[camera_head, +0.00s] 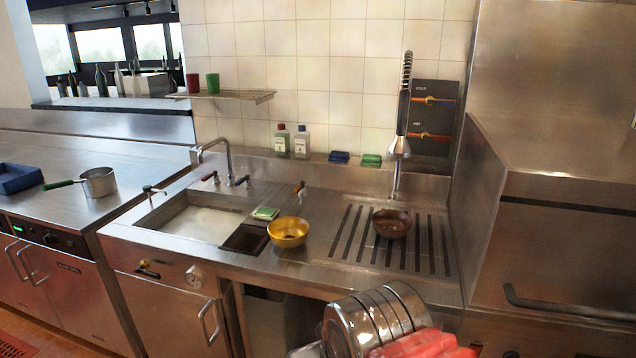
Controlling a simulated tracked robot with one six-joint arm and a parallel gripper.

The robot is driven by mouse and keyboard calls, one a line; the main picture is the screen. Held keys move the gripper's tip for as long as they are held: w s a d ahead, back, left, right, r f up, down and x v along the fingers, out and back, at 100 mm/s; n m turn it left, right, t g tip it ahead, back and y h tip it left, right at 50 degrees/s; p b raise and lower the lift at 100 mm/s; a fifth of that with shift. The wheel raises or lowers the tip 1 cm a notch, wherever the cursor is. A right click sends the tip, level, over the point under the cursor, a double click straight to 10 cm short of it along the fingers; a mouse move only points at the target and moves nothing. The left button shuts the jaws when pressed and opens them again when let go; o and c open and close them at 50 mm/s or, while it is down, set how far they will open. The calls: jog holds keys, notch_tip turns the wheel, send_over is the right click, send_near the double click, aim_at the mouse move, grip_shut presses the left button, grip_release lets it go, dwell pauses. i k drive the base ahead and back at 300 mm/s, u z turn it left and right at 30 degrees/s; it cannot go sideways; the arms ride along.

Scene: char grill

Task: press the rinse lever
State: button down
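A spray unit with a coiled spring hose and a dark grip (402,115) hangs upright at the back of the counter, above the slotted drainboard (345,232). Its metal spray head (399,147) points down. A separate rinse lever cannot be made out for certain at this size. A small fitting with an orange and black handle (300,188) stands on the counter behind the yellow bowl (288,232). My arm's silver and red parts show at the bottom, in front of the counter and apart from the spray unit. My gripper's fingers do not show.
A brown bowl (391,223) sits on the drainboard. The sink basin (200,224) with a faucet (226,158) lies to the left. A dark wall panel marked cold and hot (433,117) is behind the sprayer. A large steel unit (545,230) bounds the right side.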

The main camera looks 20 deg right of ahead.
aim_at(299, 187)
jog(key=z, duration=0.2)
jog(key=i, duration=1.6)
jog(key=u, duration=0.65)
